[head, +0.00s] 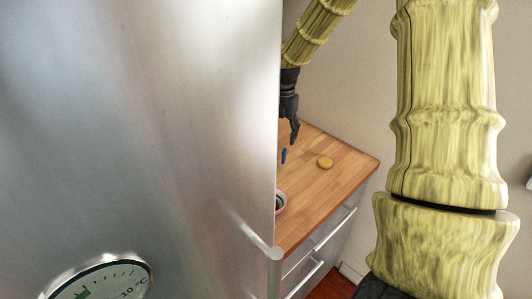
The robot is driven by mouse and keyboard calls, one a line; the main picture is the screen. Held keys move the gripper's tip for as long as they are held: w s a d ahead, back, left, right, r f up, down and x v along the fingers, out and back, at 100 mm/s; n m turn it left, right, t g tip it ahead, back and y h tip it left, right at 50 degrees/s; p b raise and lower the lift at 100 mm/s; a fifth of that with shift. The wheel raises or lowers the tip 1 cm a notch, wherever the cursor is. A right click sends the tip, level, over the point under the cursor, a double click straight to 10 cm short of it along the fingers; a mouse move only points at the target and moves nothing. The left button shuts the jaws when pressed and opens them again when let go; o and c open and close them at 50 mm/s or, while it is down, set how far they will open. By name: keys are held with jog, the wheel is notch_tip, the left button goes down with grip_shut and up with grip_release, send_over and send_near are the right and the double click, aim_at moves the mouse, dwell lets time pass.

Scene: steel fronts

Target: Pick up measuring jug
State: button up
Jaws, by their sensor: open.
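I cannot make out a measuring jug in the head view. The large steel front hides the left part of the wooden worktop (340,190). My gripper (292,132) is dark and points down above the visible left part of the worktop. It is open, with no object visible in it, though its left side is partly cut off by the steel edge. A small blue object (284,156) shows just below it; I cannot tell what it is.
A steel front (150,130) with a round dial (100,280) fills the left. Drawers with bar handles (335,230) are below. The worktop's right side is clear.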

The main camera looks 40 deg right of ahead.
jog(key=shift+s+a+f+p, duration=0.15)
jog(key=shift+f+p, duration=0.2)
jog(key=shift+f, duration=0.25)
jog(key=shift+w+a+f+p, duration=0.15)
jog(key=shift+f+p, duration=0.45)
jog(key=shift+f, duration=0.6)
jog(key=shift+f+p, duration=0.3)
jog(key=shift+f, duration=0.85)
grip_shut()
